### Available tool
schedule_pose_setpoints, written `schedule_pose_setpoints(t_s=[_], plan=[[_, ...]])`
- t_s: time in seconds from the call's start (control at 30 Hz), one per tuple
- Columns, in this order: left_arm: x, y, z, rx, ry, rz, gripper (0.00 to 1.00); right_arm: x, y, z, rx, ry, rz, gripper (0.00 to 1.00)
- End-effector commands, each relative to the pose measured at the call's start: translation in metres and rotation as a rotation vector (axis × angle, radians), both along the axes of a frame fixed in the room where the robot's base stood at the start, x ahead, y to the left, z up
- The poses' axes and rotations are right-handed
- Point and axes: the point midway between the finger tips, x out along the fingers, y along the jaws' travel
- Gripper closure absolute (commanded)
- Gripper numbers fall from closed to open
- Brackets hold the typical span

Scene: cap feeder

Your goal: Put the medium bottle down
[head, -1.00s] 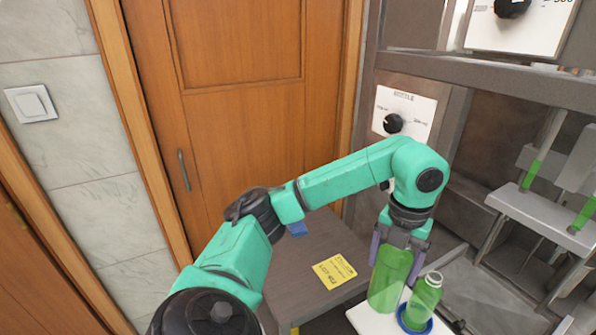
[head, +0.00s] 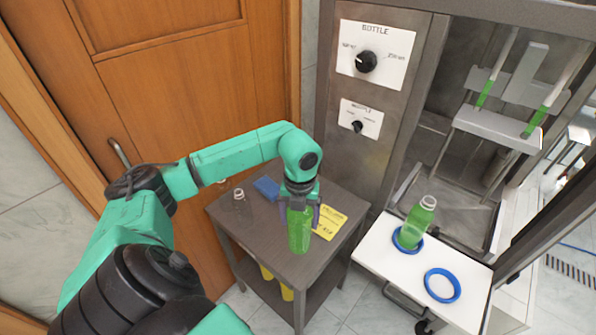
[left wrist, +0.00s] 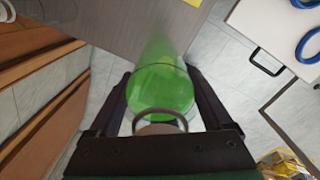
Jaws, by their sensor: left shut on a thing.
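My left gripper (head: 300,205) points down and is shut on a green bottle (head: 299,230). The bottle hangs upright at the front right part of the grey side table (head: 262,247). I cannot tell whether its base touches the top. In the left wrist view the green bottle (left wrist: 160,88) sits between the two dark fingers (left wrist: 160,100), with the grey table top (left wrist: 130,22) and floor tiles behind it. A second green bottle (head: 417,222) stands in a blue ring on the white shelf (head: 385,258). My right gripper is not in view.
An empty blue ring (head: 442,285) lies on the white shelf. On the grey table are a small clear bottle (head: 240,200), a blue block (head: 266,188) and a yellow note (head: 330,221). The machine panel (head: 375,60) with knobs rises behind.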

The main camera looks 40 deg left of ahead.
Motion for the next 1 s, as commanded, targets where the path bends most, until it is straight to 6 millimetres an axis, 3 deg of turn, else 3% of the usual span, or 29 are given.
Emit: schedule_pose_setpoints(t_s=[0.23, 0.4, 0.73, 0.77, 0.8, 1.0], plan=[[0.000, -0.001, -0.040, -0.004, 0.000, 0.000, 1.00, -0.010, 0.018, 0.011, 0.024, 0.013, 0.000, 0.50], [0.001, -0.001, -0.068, -0.003, -0.002, 0.000, 1.00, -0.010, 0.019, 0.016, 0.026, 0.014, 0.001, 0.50], [0.001, 0.000, -0.075, -0.001, -0.004, 0.000, 1.00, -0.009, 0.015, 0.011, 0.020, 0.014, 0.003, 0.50], [0.001, 0.000, -0.074, -0.001, -0.003, 0.000, 0.09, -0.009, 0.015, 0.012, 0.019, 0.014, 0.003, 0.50], [0.001, 0.000, -0.074, -0.001, -0.003, 0.000, 0.00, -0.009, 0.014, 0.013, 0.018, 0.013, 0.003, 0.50], [0.000, 0.000, -0.073, -0.001, -0.002, 0.000, 0.00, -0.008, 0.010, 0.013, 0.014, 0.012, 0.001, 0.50]])
